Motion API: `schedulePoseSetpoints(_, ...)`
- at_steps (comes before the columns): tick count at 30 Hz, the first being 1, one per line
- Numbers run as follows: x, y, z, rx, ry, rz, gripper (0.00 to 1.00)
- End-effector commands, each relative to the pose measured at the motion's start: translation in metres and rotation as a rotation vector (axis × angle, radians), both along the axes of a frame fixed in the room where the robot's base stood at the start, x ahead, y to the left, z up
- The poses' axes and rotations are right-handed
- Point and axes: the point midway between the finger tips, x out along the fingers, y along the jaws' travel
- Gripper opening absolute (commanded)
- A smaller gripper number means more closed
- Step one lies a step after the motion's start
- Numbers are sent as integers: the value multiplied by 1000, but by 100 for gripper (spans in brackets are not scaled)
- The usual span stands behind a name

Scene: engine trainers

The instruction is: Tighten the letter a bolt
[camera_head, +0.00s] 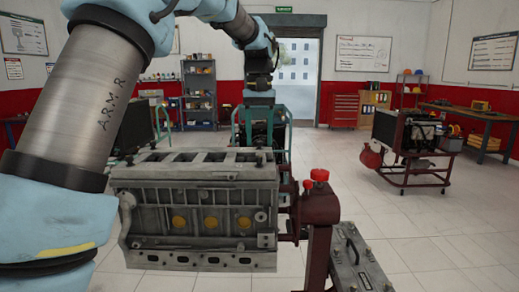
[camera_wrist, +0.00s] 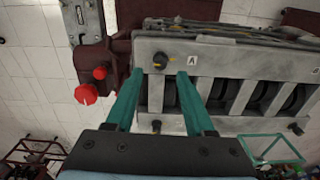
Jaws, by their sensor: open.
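The grey engine block (camera_head: 200,210) is mounted on a dark red stand, its top face up. In the wrist view, a dark bolt (camera_wrist: 160,60) with a yellowish mark sits at the block's edge, beside a white label with the letter A (camera_wrist: 192,61). My gripper (camera_wrist: 158,77) is open, its two teal fingers spread above the block. The bolt appears between and just beyond the fingertips; I see no contact. In the head view my wrist (camera_head: 259,88) is above the block's right end, and the fingers are hard to make out.
Another bolt (camera_wrist: 156,126) shows between the fingers, and one (camera_wrist: 297,128) at the lower right. A label B (camera_wrist: 315,71) is at the right edge. Red knobs (camera_head: 319,175) top the stand (camera_head: 320,225). Another engine trainer (camera_head: 415,145) stands at the right.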

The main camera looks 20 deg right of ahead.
Motion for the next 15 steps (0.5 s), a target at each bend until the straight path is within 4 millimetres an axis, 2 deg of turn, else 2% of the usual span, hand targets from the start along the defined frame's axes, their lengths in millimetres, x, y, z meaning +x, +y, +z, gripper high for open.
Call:
schedulePoseSetpoints(6,0,0,-31,1,2,0,54)
schedulePoseSetpoints(15,0,0,-45,0,-1,0,54)
